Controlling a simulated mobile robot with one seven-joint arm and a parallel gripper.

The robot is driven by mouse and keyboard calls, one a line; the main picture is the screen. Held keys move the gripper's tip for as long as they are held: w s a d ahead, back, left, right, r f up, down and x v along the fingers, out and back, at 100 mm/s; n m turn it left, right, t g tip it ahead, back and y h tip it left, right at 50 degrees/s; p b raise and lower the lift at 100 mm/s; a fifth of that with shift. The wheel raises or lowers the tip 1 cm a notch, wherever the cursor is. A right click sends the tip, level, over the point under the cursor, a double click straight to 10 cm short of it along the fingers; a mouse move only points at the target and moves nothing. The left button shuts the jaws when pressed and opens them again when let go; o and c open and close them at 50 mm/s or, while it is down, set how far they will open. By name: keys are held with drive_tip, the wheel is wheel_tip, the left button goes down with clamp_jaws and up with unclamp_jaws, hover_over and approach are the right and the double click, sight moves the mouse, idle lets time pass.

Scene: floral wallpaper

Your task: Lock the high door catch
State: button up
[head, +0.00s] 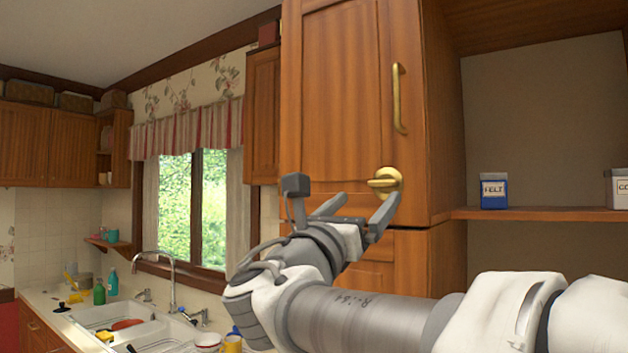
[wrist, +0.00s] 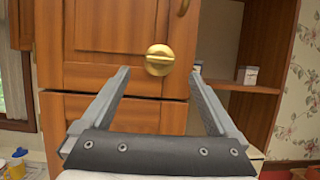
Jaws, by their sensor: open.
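The door catch (head: 385,182) is a round brass knob with a raised thumb-turn bar, low on the right side of a tall wooden cupboard door (head: 340,90). The bar looks about horizontal. In the wrist view the catch (wrist: 159,60) shows beyond and between the fingertips, a little above their line. My gripper (head: 362,203) is open and empty, with its fingers pointing at the door just below and in front of the catch. The fingers do not appear to touch the catch. A vertical brass handle (head: 398,98) sits above it on the same door.
An open shelf (head: 540,213) to the right holds a blue FELT tin (head: 494,191) and another tin (head: 619,188). A lower cupboard door (head: 372,275) is beneath. A sink (head: 125,325) with a tap and several small items lies at the lower left.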

sight(380, 185)
drive_tip(key=p+x, duration=0.1)
drive_tip(key=x, duration=0.6)
drive_tip(key=shift+w+d+r, duration=0.1)
drive_tip(key=shift+w+d, duration=0.15)
drive_tip(key=shift+w, duration=0.05)
drive_tip(key=c, duration=1.4)
